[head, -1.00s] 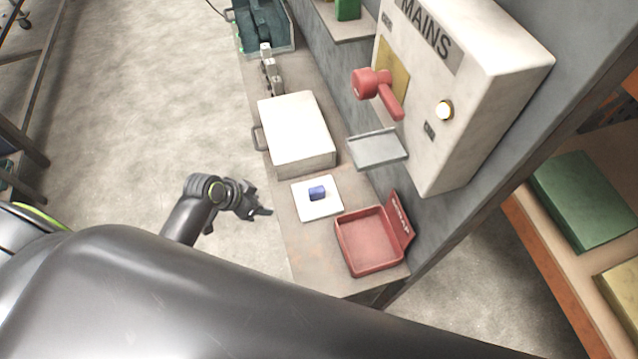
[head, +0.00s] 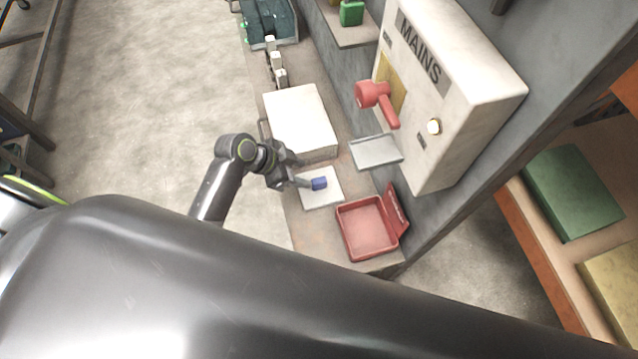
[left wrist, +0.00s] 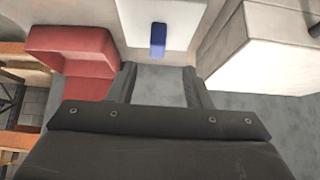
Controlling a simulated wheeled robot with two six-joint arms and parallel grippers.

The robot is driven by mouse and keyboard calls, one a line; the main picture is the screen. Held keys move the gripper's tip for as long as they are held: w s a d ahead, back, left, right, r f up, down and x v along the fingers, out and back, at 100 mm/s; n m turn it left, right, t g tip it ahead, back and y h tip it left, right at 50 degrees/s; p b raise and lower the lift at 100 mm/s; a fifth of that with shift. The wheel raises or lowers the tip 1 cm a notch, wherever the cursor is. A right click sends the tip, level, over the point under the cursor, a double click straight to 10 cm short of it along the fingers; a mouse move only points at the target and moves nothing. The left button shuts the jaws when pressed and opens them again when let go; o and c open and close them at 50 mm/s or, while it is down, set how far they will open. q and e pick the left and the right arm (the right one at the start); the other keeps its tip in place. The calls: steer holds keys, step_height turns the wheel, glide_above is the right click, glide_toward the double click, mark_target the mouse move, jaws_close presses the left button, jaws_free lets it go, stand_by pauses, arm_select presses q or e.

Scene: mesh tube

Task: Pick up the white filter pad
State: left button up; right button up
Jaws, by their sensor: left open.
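The white filter pad (head: 322,200) is a flat white square lying on the bench, and a small blue block (head: 319,183) sits on it. In the left wrist view the pad (left wrist: 183,30) is at the top, with the blue block (left wrist: 158,40) on it. My left gripper (head: 303,180) is open and empty at the pad's left side, close to the blue block. In the left wrist view its two fingers (left wrist: 158,82) point toward the pad with a gap between them. I cannot tell whether they touch anything. My right gripper is not in view.
A red scrap tray (head: 366,231) stands just in front of the pad. A white box (head: 300,122) stands behind it. A grey shelf (head: 377,151) and the MAINS box (head: 455,90) with a red lever (head: 377,103) jut from the wall at right. Open floor lies left of the bench.

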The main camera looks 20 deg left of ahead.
mark_target(317, 180)
arm_select(q)
steer(key=shift+x, duration=1.55)
steer(key=shift+w+d+f+p, duration=0.1)
steer(key=shift+d+f+p, duration=0.35)
steer(key=shift+f+p, duration=0.2)
steer(key=shift+p+x, duration=0.45)
steer(key=shift+x, duration=1.45)
steer(key=shift+a, duration=0.1)
jaws_close()
